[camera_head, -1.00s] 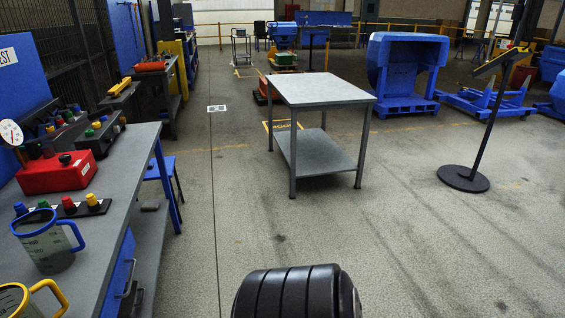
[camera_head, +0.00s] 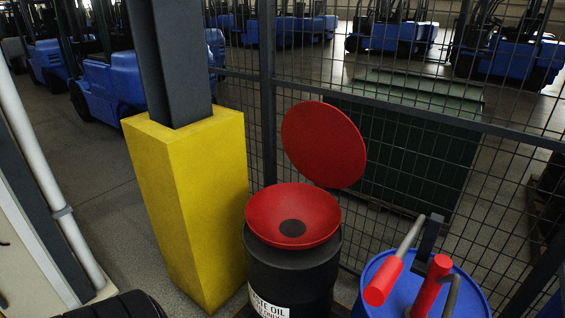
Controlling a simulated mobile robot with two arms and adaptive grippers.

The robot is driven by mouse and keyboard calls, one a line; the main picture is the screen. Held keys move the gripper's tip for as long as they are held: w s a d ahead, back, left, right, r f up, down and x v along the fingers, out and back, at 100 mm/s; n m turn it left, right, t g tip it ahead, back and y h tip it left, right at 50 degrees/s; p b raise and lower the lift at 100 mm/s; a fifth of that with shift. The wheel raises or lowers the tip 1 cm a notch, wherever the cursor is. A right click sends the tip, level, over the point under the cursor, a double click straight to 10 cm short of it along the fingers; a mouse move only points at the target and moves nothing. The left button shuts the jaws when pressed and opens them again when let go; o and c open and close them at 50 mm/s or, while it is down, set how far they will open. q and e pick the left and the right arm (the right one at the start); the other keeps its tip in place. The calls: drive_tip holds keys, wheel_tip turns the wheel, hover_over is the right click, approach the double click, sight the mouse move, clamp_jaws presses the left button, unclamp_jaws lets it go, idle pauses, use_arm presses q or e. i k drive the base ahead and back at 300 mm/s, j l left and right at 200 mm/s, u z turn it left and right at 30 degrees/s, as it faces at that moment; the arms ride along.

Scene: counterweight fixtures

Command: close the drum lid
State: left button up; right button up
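The black drum (camera_head: 290,273) stands low in the middle of the head view, with a white label reading "WASTE OIL". A red funnel (camera_head: 265,209) with a dark hole at its centre sits on its top. The round red lid (camera_head: 324,145) stands open, tilted up above and behind the funnel. Where the lid joins the drum or funnel is not clear. Neither of my grippers is in view.
A yellow post guard (camera_head: 188,200) stands close left of the drum. A wire mesh fence (camera_head: 418,115) runs behind it. A blue drum (camera_head: 460,296) with a red-handled pump (camera_head: 428,285) stands close on the right. Open floor (camera_head: 85,170) lies left of the guard.

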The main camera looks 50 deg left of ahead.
sight(323, 143)
drive_tip(key=u, duration=1.4)
drive_tip(key=j, duration=0.15)
drive_tip(key=i, duration=0.05)
